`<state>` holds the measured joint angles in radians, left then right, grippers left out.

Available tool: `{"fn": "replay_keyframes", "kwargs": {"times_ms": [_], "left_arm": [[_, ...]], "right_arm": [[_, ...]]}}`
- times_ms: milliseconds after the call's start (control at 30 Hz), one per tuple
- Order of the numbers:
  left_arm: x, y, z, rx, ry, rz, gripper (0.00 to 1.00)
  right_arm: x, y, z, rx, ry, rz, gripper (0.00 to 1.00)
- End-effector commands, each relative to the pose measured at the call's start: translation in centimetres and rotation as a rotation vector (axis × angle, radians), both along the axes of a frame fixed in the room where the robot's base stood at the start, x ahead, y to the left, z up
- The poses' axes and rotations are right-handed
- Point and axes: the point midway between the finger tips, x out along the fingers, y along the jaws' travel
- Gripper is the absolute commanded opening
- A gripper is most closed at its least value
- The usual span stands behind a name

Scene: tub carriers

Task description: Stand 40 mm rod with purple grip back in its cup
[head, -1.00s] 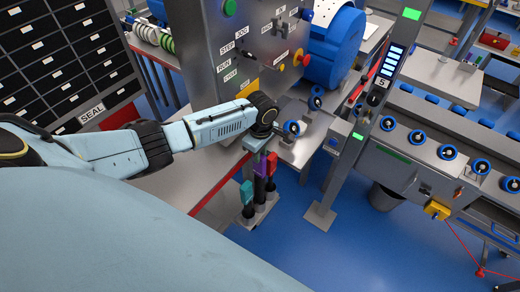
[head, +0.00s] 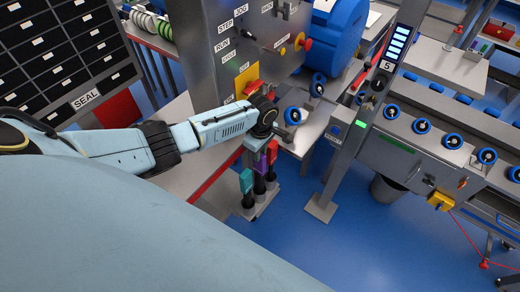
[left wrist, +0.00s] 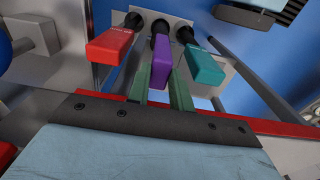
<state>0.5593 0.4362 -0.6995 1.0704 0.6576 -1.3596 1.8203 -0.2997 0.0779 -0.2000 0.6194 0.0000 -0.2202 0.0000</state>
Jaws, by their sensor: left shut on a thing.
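The rod with the purple grip (left wrist: 160,64) is between the green fingers of my left gripper (left wrist: 160,88), which is shut on it. In the left wrist view the purple grip lines up with the middle black cup (left wrist: 161,27); I cannot tell how deep the rod sits in it. A red grip (left wrist: 110,46) is to its left and a teal grip (left wrist: 203,66) to its right, each at its own cup. In the head view my left gripper (head: 257,148) is above the purple grip (head: 260,165), partly hiding it. My right gripper is not in view.
The cup stand's pale base (head: 257,209) is low, beside the red-edged bench (head: 213,176). A grey control cabinet (head: 245,50) rises behind my left arm. A grey post (head: 338,165) stands to the right, near a conveyor (head: 415,160). Blue floor lies open in front.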

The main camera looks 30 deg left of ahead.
Motion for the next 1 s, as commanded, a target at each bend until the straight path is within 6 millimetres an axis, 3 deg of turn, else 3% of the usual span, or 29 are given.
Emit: {"fn": "replay_keyframes", "kwargs": {"times_ms": [267, 300, 467, 767, 1000], "left_arm": [[0.0, 0.0, 0.0, 0.0, -0.001, 0.0, 0.0], [0.0, 0.0, 0.0, 0.0, -0.001, 0.0, 0.27], [0.0, 0.0, 0.0, 0.0, -0.001, 0.0, 0.47], [0.0, 0.0, 0.1, 0.0, 0.0, 0.0, 0.47], [0.1, -0.1, 3.5, -0.002, -0.005, -0.001, 0.47]], "right_arm": [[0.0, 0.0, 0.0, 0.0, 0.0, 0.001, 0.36], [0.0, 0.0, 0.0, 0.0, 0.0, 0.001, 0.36], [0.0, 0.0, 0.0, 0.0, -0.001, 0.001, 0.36], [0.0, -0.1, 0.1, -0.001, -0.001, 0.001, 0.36], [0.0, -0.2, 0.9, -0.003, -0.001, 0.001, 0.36]]}}
